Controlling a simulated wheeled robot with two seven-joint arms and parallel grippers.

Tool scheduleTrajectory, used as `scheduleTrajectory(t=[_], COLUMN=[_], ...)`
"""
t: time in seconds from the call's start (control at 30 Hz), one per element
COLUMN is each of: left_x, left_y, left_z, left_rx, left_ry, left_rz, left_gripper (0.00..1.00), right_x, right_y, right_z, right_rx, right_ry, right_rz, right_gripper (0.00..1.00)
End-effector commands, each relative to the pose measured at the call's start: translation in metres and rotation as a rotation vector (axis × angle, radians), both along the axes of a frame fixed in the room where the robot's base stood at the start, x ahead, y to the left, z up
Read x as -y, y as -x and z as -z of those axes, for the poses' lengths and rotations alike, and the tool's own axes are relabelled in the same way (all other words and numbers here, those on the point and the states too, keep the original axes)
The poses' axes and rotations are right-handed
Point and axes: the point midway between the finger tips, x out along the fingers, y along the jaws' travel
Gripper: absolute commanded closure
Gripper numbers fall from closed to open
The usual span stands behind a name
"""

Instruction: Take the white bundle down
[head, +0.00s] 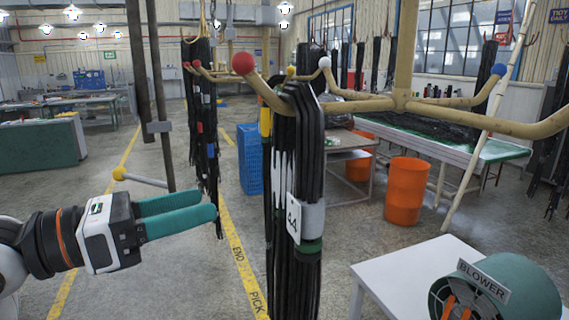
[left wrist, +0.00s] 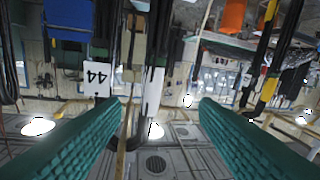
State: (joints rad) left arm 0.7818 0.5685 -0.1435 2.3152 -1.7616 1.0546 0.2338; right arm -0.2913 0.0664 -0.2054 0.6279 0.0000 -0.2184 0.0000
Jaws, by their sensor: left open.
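The white bundle, black hoses with a white band (head: 313,218), hangs over the beige rack arm that ends in a red ball (head: 243,63). A tag (head: 293,218) reading 44 hangs at the band's left side. Yellow (head: 265,121) and green (head: 309,246) bands show on hoses close beside it. My left gripper (head: 208,205) is open and empty, left of the bundle and apart from it, its teal fingers pointing right. In the upside-down left wrist view, the tag (left wrist: 97,77) and a white band (left wrist: 152,92) appear beyond the fingers. My right gripper is out of view.
Other hoses (head: 207,130) hang behind, above my left gripper. A white table (head: 400,268) with a blower (head: 500,290) stands front right. An orange bin (head: 405,190) and blue crate (head: 250,160) stand behind.

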Motion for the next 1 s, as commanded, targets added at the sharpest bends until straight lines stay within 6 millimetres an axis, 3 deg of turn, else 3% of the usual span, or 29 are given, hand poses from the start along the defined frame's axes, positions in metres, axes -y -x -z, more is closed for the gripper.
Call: scheduleTrajectory(t=[0.1, 0.2, 0.5, 0.67, 1.0], left_x=[0.000, 0.005, 0.047, 0.057, 0.092], left_y=[0.020, 0.020, -0.007, -0.013, -0.040], left_z=[-0.010, -0.015, -0.016, -0.013, -0.011], left_rx=[0.123, 0.154, 0.152, 0.152, 0.152], left_ry=[-0.094, -0.116, -0.116, -0.117, -0.115], left_rz=[-0.062, -0.082, -0.083, -0.084, -0.083], left_gripper=[0.45, 0.45, 0.45, 0.45, 0.45], right_x=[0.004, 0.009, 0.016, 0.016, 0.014], right_y=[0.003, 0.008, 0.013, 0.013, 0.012], right_z=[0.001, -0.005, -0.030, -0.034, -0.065], right_rx=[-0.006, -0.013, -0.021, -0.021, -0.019], right_ry=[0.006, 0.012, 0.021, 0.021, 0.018], right_rz=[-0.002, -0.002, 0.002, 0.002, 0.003], right_gripper=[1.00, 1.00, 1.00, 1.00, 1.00])
